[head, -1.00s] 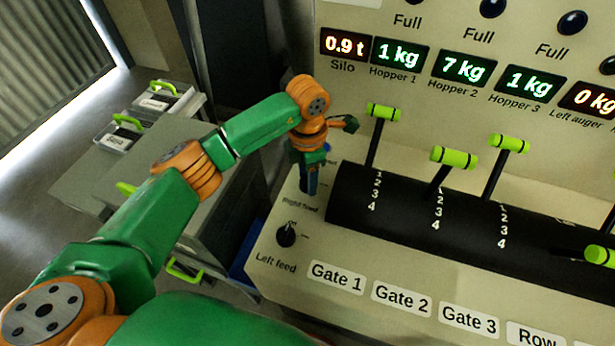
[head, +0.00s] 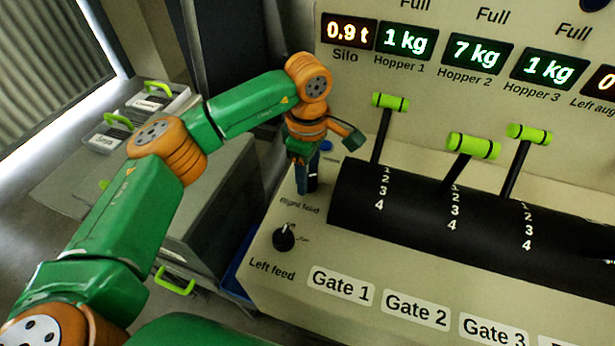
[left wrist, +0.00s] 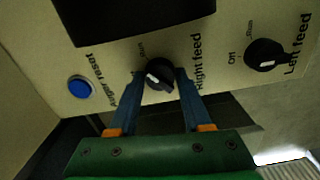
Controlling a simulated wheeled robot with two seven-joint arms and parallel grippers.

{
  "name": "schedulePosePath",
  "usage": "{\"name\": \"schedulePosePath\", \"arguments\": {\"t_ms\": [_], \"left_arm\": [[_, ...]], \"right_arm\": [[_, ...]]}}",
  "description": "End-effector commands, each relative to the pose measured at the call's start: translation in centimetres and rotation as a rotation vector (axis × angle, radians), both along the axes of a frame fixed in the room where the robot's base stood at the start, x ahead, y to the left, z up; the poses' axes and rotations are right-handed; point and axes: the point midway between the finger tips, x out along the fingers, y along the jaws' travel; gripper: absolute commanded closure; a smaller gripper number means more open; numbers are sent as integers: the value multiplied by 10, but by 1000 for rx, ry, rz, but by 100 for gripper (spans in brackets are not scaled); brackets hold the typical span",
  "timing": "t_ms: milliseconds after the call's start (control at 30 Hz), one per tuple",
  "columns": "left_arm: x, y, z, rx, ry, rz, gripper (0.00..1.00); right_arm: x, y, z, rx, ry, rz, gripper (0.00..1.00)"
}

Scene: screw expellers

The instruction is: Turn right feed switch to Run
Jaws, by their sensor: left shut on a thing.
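The right feed switch is a black round knob (left wrist: 160,74) with a light pointer mark, beside the "Right feed" label in the left wrist view. My left gripper (left wrist: 162,84) has its two blue fingers on either side of this knob and is shut on it. In the head view my left gripper (head: 307,182) points down at the panel above the "Right feed" label (head: 299,206), and the knob is hidden behind it. The right gripper is not in view.
The left feed knob (head: 284,238) stands just in front of the right feed spot. A blue auger reset button (left wrist: 80,88) is on the other side. The Gate 1 lever (head: 382,130) and black drum (head: 420,205) stand close to the right.

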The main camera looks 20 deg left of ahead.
Motion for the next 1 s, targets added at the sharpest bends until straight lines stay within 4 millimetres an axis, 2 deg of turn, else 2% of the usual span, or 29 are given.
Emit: {"name": "schedulePosePath", "arguments": {"t_ms": [400,900,933,1000], "left_arm": [[0,0,0,-1,1,-144,100],[0,0,0,-1,1,-160,100],[0,0,0,-1,1,-160,43],[0,0,0,0,1,-159,24]], "right_arm": [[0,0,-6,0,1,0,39],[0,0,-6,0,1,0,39],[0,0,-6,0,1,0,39],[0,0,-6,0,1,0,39]]}}
